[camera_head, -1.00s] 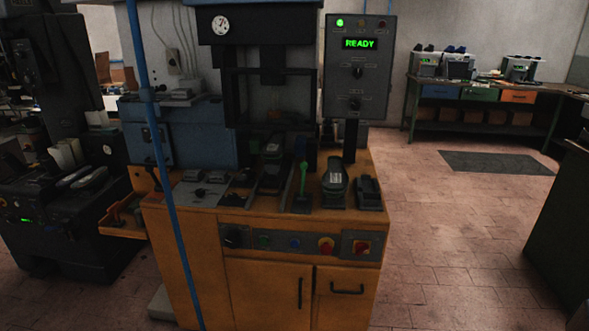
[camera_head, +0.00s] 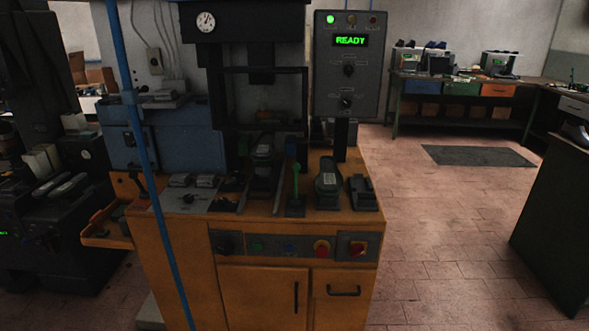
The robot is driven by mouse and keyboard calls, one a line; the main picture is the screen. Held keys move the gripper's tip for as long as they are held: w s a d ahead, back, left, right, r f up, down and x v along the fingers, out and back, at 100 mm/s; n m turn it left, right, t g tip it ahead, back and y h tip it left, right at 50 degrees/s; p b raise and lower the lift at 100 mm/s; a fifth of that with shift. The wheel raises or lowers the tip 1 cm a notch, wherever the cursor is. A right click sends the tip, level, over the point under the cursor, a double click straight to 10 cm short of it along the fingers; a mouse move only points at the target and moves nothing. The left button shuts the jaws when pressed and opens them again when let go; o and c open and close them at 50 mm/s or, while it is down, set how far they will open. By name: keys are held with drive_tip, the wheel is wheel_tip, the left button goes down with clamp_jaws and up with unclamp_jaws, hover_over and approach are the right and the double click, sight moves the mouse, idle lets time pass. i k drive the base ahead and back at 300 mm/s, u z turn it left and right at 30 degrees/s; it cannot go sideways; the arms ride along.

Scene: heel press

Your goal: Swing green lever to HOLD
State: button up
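The green lever (camera_head: 295,180) stands nearly upright on a small dark base (camera_head: 295,207) on the orange bench top of the heel press (camera_head: 208,70). It has a round green knob at its top. I cannot read any HOLD mark beside it. The control panel (camera_head: 346,65) above and behind it shows READY in green, and its green lamp at the upper left is lit. My gripper is not in view.
Shoe-shaped pieces stand on both sides of the lever, one at the right (camera_head: 327,183) and one at the left (camera_head: 262,172). A blue pole (camera_head: 143,150) crosses the left side. Open floor (camera_head: 450,220) lies right, before a dark cabinet (camera_head: 560,210).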

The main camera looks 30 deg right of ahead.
sight(296, 167)
drive_tip(key=z, duration=0.7)
drive_tip(key=k, duration=1)
drive_tip(key=u, duration=0.05)
drive_tip(key=i, duration=0.85)
drive_tip(key=z, duration=0.05)
